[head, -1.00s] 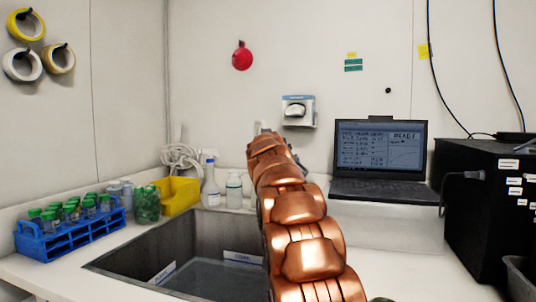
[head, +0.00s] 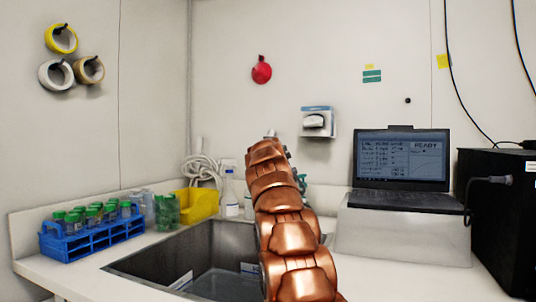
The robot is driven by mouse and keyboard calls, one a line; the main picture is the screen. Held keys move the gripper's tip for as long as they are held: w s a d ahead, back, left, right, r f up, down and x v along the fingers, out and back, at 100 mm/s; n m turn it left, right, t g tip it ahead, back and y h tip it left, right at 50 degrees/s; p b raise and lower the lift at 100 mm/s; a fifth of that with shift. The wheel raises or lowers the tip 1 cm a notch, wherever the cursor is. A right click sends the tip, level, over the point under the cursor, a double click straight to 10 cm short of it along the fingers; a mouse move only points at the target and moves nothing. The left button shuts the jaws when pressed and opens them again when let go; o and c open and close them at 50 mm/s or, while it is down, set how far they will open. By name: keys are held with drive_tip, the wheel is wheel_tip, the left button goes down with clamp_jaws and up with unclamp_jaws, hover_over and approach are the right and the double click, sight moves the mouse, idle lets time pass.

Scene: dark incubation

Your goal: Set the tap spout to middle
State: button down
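The sink (head: 150,262) is set in the white counter, and my copper-coloured arm reaches across its right side toward the back wall. The tap and its spout cannot be made out; the arm covers the area behind the sink's right part. A small teal-green piece (head: 302,182) shows just right of the arm, but I cannot tell what it belongs to. My gripper is mostly hidden behind the arm's far end; only small grey bits (head: 270,134) show at the top. I cannot see its fingers or whether it touches anything.
A blue rack (head: 92,241) of green-capped tubes, a yellow bin (head: 203,204) and a spray bottle (head: 229,193) stand left and behind the sink. A laptop (head: 402,168) on a stand and a black box (head: 498,215) are at right. Little free counter shows.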

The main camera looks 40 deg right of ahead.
drive_tip(key=shift+w+a, duration=0.2)
drive_tip(key=shift+a, duration=0.05)
idle(0.4)
drive_tip(key=c, duration=1)
unclamp_jaws()
drive_tip(key=shift+s, duration=0.2)
drive_tip(key=shift+v, duration=5.85)
drive_tip(key=shift+w+a, duration=0.1)
drive_tip(key=shift+a, duration=0.05)
